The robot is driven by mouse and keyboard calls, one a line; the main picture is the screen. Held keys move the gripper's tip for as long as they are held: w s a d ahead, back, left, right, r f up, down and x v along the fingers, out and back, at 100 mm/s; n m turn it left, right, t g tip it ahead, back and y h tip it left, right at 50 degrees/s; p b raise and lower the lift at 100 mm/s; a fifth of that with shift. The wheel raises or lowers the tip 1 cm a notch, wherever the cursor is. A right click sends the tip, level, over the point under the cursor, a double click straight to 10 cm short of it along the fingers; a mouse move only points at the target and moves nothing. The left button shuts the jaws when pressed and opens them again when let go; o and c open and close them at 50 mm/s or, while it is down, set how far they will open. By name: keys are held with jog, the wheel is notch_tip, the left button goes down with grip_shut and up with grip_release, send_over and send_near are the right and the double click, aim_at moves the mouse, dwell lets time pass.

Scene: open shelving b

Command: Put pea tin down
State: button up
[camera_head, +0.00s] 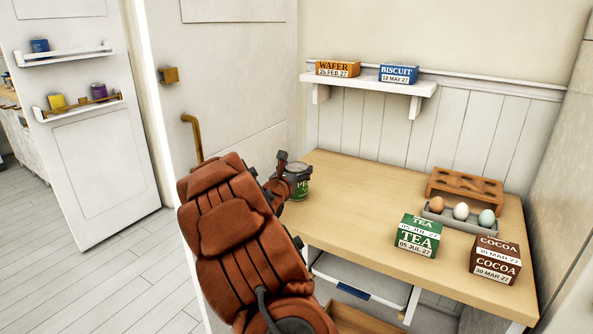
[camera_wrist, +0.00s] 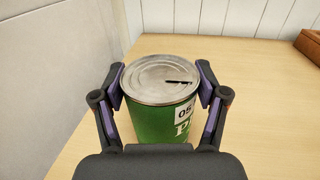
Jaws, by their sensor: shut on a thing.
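The pea tin (camera_head: 301,186) is a green can with a silver lid, upright at the left end of the wooden worktop. It also shows in the wrist view (camera_wrist: 160,100), with a dark slit in its lid and part of a white date label. My gripper (camera_head: 284,180) is shut on the tin, with one finger on each side, and in the wrist view my gripper (camera_wrist: 160,95) hides the tin's lower front. I cannot tell whether the tin's base touches the worktop.
The worktop (camera_head: 370,205) is clear right of the tin. Farther right are a tea box (camera_head: 418,236), a cocoa box (camera_head: 495,262), a grey egg tray (camera_head: 433,213) and a wooden rack (camera_head: 465,186). A wall shelf (camera_head: 360,84) holds wafer and biscuit boxes. A door (camera_head: 230,80) stands left.

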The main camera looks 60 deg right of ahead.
jog(key=shift+f, duration=0.15)
jog(key=o, duration=1.7)
jog(key=shift+o, duration=0.2)
jog(key=shift+a+r, duration=0.15)
jog(key=shift+r, duration=0.05)
jog(key=v, duration=1.1)
jog(key=shift+a+b, duration=0.3)
jog(key=shift+s, duration=0.1)
